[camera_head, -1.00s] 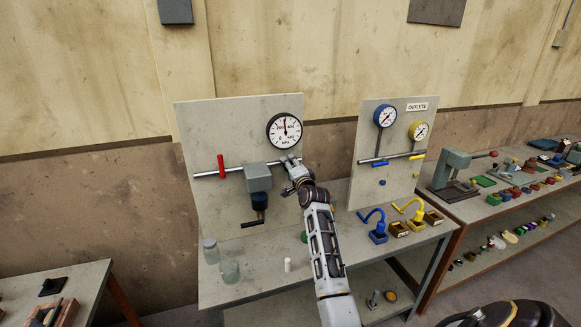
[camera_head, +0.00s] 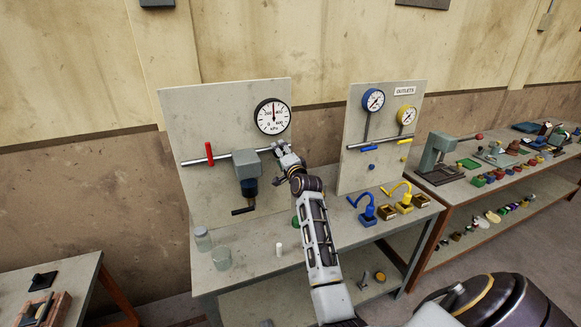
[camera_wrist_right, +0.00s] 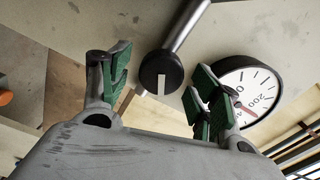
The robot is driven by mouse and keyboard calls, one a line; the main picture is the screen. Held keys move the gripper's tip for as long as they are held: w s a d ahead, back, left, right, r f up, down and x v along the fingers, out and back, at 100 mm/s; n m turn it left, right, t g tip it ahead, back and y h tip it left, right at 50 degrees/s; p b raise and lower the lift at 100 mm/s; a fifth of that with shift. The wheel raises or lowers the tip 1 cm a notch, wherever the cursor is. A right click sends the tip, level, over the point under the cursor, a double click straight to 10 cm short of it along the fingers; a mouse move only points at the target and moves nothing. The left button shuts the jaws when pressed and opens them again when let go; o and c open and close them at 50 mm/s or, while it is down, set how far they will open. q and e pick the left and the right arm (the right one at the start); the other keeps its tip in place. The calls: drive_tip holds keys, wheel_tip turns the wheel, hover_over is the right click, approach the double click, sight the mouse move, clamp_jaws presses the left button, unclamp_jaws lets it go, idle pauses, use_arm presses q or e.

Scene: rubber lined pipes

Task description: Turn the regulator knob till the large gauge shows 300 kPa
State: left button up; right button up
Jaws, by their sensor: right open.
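A round black knob with a white bar mark (camera_wrist_right: 161,73) shows in the right wrist view, between the spread green-padded fingers of my right gripper (camera_wrist_right: 155,88). The fingers look apart from it. In the head view my right gripper (camera_head: 286,155) is at the right side of the grey regulator body (camera_head: 246,164) and hides the knob. The large white gauge (camera_head: 272,117) is on the panel above; its needle points about straight up, between the 200 and 400 marks. Part of the gauge also shows in the right wrist view (camera_wrist_right: 250,88). My left gripper is out of view.
A pipe with a red handle (camera_head: 210,154) runs along the panel. Glass jars (camera_head: 203,239) and a small white cylinder (camera_head: 279,249) stand on the bench below. The outlet panel (camera_head: 385,135) with two smaller gauges and blue and yellow fittings stands to the right.

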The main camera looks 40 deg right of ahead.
drive_tip(key=v, duration=1)
drive_tip(key=shift+s+a+f, duration=0.1)
drive_tip(key=shift+a, duration=0.05)
idle(0.7)
